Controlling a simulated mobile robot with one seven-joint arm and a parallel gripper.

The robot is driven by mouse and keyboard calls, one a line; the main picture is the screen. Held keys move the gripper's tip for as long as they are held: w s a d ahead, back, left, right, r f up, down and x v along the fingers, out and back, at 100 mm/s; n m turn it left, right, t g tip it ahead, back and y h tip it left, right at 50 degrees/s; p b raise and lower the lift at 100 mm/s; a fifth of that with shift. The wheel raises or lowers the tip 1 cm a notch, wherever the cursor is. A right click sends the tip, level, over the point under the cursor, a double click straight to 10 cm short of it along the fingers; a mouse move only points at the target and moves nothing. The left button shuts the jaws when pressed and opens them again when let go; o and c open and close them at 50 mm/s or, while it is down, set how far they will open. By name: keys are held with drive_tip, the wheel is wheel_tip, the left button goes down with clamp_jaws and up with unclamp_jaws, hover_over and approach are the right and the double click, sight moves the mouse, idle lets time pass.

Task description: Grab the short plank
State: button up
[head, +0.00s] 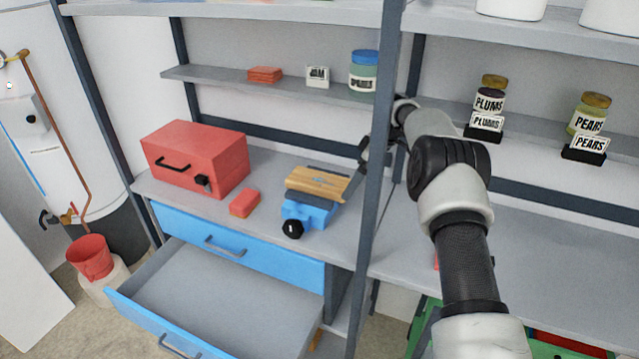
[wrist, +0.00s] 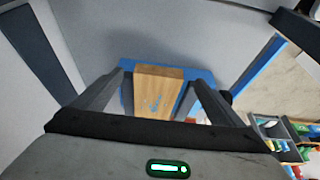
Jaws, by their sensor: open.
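The short plank (head: 318,182), light wood with a blue mark, sits at the top of a small blue vise (head: 305,213) on the workbench. In the wrist view the plank (wrist: 157,100) lies between the two fingers of my gripper (wrist: 158,78), with the blue vise (wrist: 198,73) behind it. My gripper is open, one finger on each side of the plank. I cannot tell whether either finger touches it. In the head view the gripper is largely hidden behind the grey shelf post.
The grey post (head: 378,150) stands close to my arm. A red toolbox (head: 195,158) and a small red block (head: 244,203) are left of the vise. A blue drawer (head: 215,300) is open below. Jars stand on the shelves behind.

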drive_tip(key=x, duration=0.3)
drive_tip(key=shift+f, duration=0.2)
drive_tip(key=shift+c, duration=0.2)
drive_tip(key=c, duration=1.1)
drive_tip(key=shift+w+r, duration=0.1)
drive_tip(key=shift+c, duration=1)
drive_tip(key=shift+a+r, duration=0.1)
drive_tip(key=shift+r, duration=0.05)
